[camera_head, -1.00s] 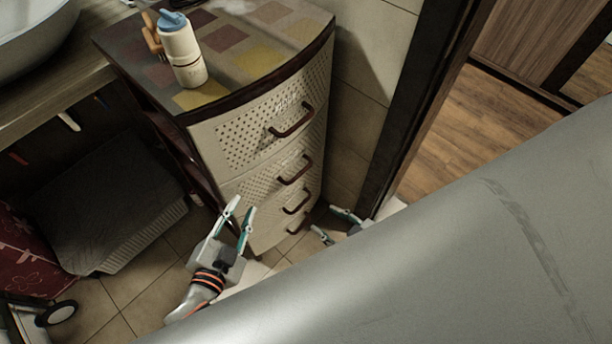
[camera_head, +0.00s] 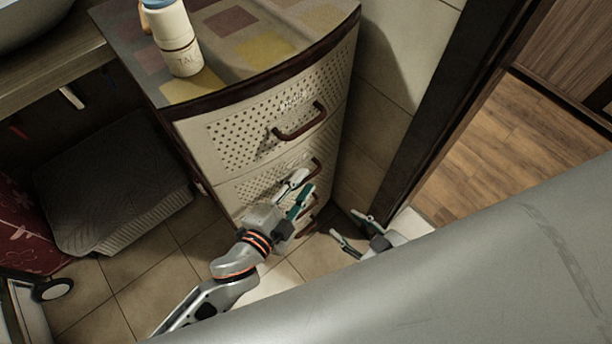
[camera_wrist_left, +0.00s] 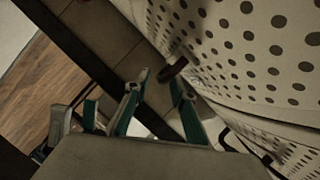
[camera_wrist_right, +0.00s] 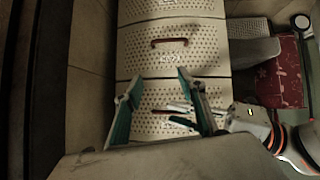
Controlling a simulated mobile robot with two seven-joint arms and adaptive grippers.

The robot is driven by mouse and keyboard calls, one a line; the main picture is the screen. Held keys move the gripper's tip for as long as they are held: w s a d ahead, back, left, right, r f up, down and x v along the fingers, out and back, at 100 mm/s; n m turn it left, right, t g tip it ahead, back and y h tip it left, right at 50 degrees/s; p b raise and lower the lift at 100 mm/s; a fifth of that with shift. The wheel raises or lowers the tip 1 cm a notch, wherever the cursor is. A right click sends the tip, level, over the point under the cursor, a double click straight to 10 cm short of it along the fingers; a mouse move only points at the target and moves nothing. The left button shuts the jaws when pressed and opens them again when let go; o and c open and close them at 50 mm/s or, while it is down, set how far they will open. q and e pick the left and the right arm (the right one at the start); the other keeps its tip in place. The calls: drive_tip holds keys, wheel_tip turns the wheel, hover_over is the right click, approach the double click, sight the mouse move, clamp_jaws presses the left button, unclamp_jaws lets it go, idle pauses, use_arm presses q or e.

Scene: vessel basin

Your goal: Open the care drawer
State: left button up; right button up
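A cream perforated drawer cabinet (camera_head: 225,140) has several stacked drawers with dark red handles, all looking shut. I cannot tell which is the care drawer. The top handle (camera_head: 300,122) is clear. My left gripper (camera_head: 298,188) is open in front of the second drawer, partly hiding its handle (camera_head: 316,166). In the left wrist view, the open fingers (camera_wrist_left: 155,82) are close to a dark handle (camera_wrist_left: 173,69); contact is unclear. My right gripper (camera_head: 356,232) is open and empty, low near the cabinet's right side. In the right wrist view, its fingers (camera_wrist_right: 155,90) face the drawers.
A white bottle (camera_head: 176,40) stands on the checkered cabinet top. A dark door frame (camera_head: 425,120) is right of the cabinet, with wooden floor beyond. A grey box (camera_head: 110,190) and a red item (camera_head: 20,240) are at the left. Some tiled floor is free.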

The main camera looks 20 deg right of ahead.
use_arm(q)
drive_tip(key=shift+x, duration=0.95)
drive_tip(key=shift+w+d+f, duration=0.1)
use_arm(e)
drive_tip(key=shift+w+d+r, duration=0.2)
drive_tip(key=shift+w, duration=0.15)
use_arm(q)
clamp_jaws()
use_arm(e)
drive_tip(key=shift+f, duration=0.1)
use_arm(q)
drive_tip(key=shift+d, duration=0.1)
